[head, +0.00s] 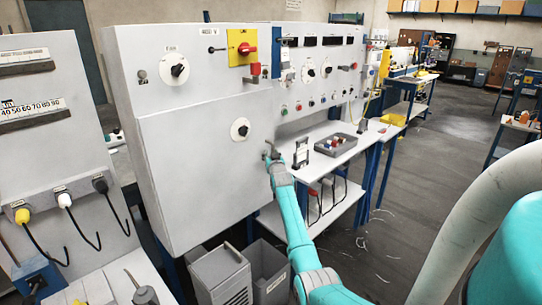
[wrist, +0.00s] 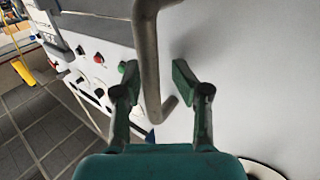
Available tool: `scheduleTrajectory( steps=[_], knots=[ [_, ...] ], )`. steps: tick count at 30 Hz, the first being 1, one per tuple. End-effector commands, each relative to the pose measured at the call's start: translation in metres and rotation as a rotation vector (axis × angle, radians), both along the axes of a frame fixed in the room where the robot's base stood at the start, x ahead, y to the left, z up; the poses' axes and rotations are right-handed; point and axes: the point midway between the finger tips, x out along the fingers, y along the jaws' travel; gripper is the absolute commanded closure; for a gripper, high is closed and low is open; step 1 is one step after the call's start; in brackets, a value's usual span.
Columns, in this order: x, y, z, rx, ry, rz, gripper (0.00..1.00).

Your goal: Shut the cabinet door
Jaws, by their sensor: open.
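The cabinet door is a large light-grey panel (head: 205,185) with a round dial at its upper right, left of centre in the head view. Its bare surface (wrist: 260,65) fills the right of the wrist view. I cannot tell how far open it stands. The door handle is a bent grey metal bar (wrist: 149,60). My gripper (wrist: 157,88) is open, with one green finger on each side of the handle and gaps showing. In the head view my gripper (head: 273,156) is at the door's right edge, where the handle is small and partly hidden.
Above the door is a panel with a red switch on a yellow plate (head: 242,47). Right of my gripper, a workbench (head: 345,153) holds a grey tray of small parts (head: 335,147). Grey bins (head: 266,270) stand below the door.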

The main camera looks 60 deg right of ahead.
Motion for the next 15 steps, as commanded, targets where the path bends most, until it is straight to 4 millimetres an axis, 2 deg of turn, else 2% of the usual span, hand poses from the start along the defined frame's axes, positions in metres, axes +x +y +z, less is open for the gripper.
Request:
scheduleTrajectory(
  steps=[8, 15],
  knots=[
    [-0.007, 0.007, 0.000, -0.001, 0.000, -0.001, 0.59],
    [-0.028, 0.034, -0.001, -0.001, 0.000, -0.001, 0.59]
  ],
)
